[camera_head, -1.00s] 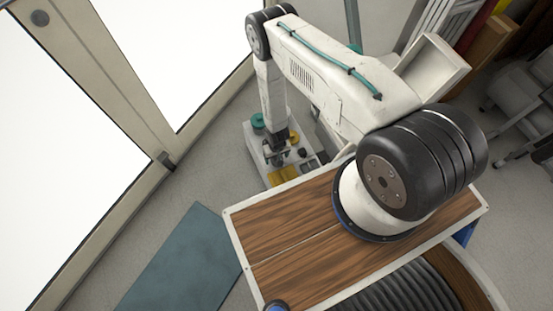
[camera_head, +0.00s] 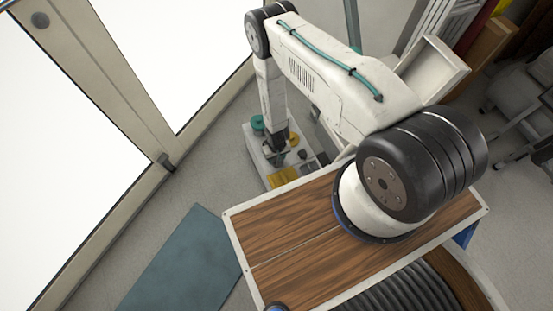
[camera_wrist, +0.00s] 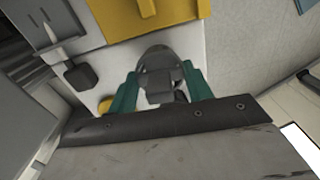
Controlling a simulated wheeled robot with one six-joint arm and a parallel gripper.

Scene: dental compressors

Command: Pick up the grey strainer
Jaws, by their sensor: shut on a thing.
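The grey strainer (camera_wrist: 158,62) shows in the wrist view as a rounded dark grey piece between the two teal fingers of my gripper (camera_wrist: 160,88). The fingers are shut on it. Its lower part is hidden behind the dark edge of my wrist. In the head view my gripper (camera_head: 275,152) points down over a white-topped stand beyond the wooden top. The strainer is too small and covered there to make out. I cannot tell whether it touches the white surface.
On the white stand (camera_head: 262,163) lie a yellow block (camera_head: 284,177), a teal round item (camera_head: 257,122) and a dark tool (camera_wrist: 80,75). A glazed door frame (camera_head: 120,75) stands at the left. Bare floor (camera_head: 200,170) lies between them.

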